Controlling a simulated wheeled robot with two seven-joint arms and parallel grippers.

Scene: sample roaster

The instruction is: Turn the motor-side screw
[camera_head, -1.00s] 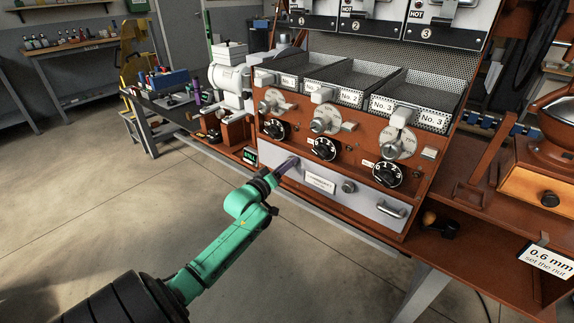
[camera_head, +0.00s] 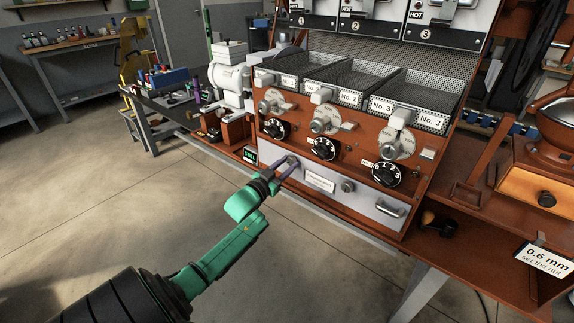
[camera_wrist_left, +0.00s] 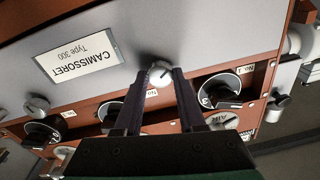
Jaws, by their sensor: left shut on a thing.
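A pale panel (camera_head: 330,198) runs along the front of the red roaster base. My left gripper (camera_head: 289,164) is at the panel's left end in the head view, shut on a round slotted screw (camera_wrist_left: 160,74). In the left wrist view the screw's head sits between the two dark fingertips, its slot slanted. A second round screw (camera_head: 348,186) is near the middle of the panel, right of the label plate (camera_head: 320,182); it also shows at the left of the wrist view (camera_wrist_left: 37,106). My right gripper is not in view.
Several black numbered dials (camera_head: 323,149) line the red front above the panel. A metal handle (camera_head: 390,210) is at the panel's right end. A small dark display (camera_head: 250,155) lies close left of my gripper. The floor in front is clear.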

